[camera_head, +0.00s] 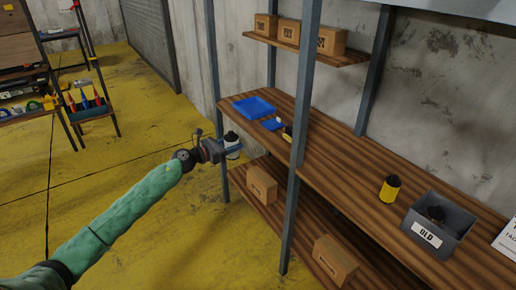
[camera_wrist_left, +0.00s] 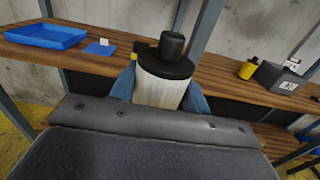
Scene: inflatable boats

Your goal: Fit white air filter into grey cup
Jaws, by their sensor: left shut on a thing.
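The white air filter (camera_head: 233,151) has a black top and is upright in my left gripper (camera_head: 226,149), just off the front edge of the shelf at its left end. In the left wrist view the filter (camera_wrist_left: 158,92) stands between the two blue fingers of my left gripper (camera_wrist_left: 160,95), which is shut on it. Its black cap (camera_wrist_left: 172,46) points up; its lower end is hidden behind the gripper body. I cannot make out a grey cup for certain in either view. My right gripper is not in view.
The wooden shelf (camera_head: 345,160) holds a blue tray (camera_head: 254,107), a small blue pad (camera_head: 272,124), a yellow canister (camera_head: 390,188) and a grey bin marked OLD (camera_head: 426,234). A small yellow item is partly hidden by the front post (camera_head: 301,150). Cardboard boxes (camera_head: 262,184) sit below.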

